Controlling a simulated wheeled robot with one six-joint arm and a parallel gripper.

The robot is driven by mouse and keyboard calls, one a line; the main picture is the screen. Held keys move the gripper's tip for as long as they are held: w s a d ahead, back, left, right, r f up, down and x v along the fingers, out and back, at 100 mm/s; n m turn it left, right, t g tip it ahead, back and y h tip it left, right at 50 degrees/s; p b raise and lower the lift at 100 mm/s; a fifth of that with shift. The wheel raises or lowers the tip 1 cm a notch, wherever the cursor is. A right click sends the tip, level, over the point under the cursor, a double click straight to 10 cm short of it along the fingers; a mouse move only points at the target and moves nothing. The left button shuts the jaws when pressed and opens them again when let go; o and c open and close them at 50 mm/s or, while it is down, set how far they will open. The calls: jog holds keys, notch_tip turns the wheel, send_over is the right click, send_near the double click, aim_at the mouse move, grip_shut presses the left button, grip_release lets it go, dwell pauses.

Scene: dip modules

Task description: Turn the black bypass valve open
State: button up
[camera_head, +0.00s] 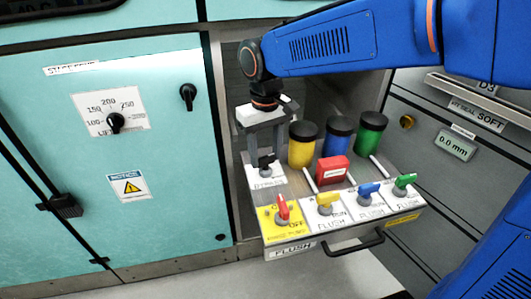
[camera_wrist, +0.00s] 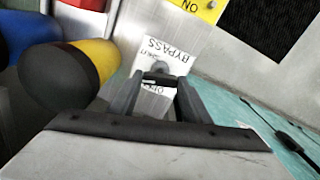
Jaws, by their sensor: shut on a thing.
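The black bypass valve (camera_head: 267,162) stands at the back left of the pulled-out flush drawer, on a white label plate (camera_head: 266,178). In the wrist view the valve handle (camera_wrist: 160,79) shows between the fingertips, and the label (camera_wrist: 167,54) reads BYPASS. My gripper (camera_head: 266,155) points down over the valve and is shut on its handle. The gripper also shows in the wrist view (camera_wrist: 158,88). The fingers hide part of the handle and of the lettering, so I cannot tell its exact angle.
Yellow (camera_head: 301,150), blue (camera_head: 336,140) and green (camera_head: 370,135) black-capped canisters and a red box (camera_head: 332,170) stand right of my gripper. Red (camera_head: 282,208), yellow (camera_head: 325,202), blue (camera_head: 368,193) and green (camera_head: 404,184) valves line the drawer's front. A teal cabinet (camera_head: 170,150) is at left.

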aim_at(266, 156)
jog(key=n, duration=1.1)
jog(key=shift+n, duration=1.8)
jog(key=o, duration=1)
jog(key=shift+o, duration=0.2)
jog(key=shift+r, duration=0.1)
notch_tip(266, 156, up, 17)
